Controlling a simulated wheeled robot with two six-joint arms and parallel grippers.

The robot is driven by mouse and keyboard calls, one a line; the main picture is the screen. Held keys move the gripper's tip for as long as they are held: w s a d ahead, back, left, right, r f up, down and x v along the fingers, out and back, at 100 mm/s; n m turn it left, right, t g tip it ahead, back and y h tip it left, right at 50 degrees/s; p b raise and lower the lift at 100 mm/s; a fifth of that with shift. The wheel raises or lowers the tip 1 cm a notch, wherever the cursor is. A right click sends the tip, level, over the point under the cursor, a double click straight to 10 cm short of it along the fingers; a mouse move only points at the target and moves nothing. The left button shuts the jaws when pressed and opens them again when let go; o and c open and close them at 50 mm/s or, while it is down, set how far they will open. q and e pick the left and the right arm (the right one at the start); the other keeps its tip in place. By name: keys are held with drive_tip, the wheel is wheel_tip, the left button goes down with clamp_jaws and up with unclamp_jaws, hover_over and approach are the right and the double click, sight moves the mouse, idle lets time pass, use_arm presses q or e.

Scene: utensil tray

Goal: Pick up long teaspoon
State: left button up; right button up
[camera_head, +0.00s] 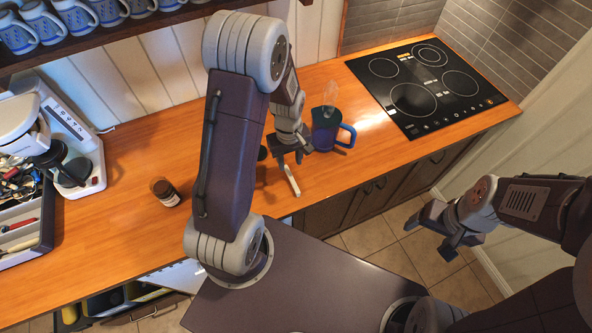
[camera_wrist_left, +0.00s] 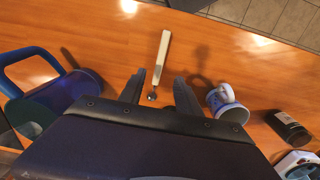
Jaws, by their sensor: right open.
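The long teaspoon (camera_head: 292,181) has a pale, straight handle and lies on the wooden counter just below my left gripper (camera_head: 289,152) in the head view. In the left wrist view the teaspoon (camera_wrist_left: 162,54) lies lengthwise, with its handle pointing away and its small dark bowl end between the fingers. My left gripper (camera_wrist_left: 160,88) is open there, one finger on each side of the spoon. I cannot tell how high the fingers are above the counter. My right gripper (camera_head: 444,232) is open and empty, out over the floor at the right.
A blue jug (camera_head: 326,130) stands close beside my left gripper. A white and blue mug (camera_wrist_left: 226,103) and a dark jar (camera_wrist_left: 289,128) stand on the other side. A coffee machine (camera_head: 85,140) and utensil tray (camera_head: 47,215) are at the left, a black cooktop (camera_head: 425,90) at the right.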

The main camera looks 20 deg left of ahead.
sight(290, 176)
use_arm(q)
drive_tip(key=shift+r, duration=0.15)
wheel_tip(290, 176, down, 3)
drive_tip(key=shift+s+f+p, duration=0.1)
drive_tip(key=shift+f+p, duration=0.05)
drive_tip(key=shift+p, duration=0.3)
drive_tip(key=shift+f, duration=0.4)
drive_tip(key=shift+f+p, duration=0.3)
drive_tip(key=shift+f, duration=0.05)
wheel_tip(290, 176, down, 4)
drive_tip(key=shift+r+p, duration=0.1)
drive_tip(key=shift+p, duration=0.4)
drive_tip(key=shift+w+a+f, duration=0.1)
drive_tip(key=shift+w+f, duration=0.15)
drive_tip(key=shift+f, duration=0.05)
clamp_jaws()
